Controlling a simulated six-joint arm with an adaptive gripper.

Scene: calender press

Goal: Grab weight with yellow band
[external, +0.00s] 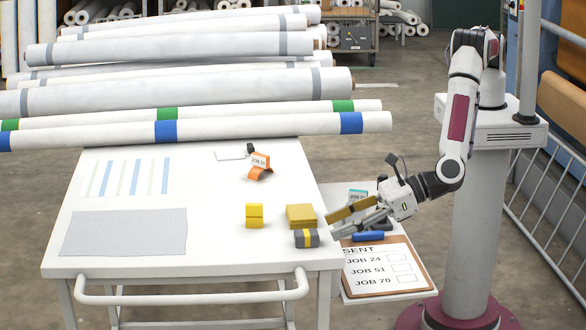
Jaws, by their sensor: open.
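The weight with the yellow band (306,238) is a small dark grey block with a yellow strip around its middle. It lies near the right front corner of the white table (225,262). My gripper (335,225) is just to the right of the weight, over the table's right edge, reaching left and slightly down. Its fingers are open and apart from the weight, with nothing seen between them.
Close behind the weight is a yellow stack (301,216), with a yellow block (254,215) to its left. An orange holder (259,173) with a job card stands farther back. Long rolls (200,130) lie behind. A clipboard (385,268) is on a lower shelf at right.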

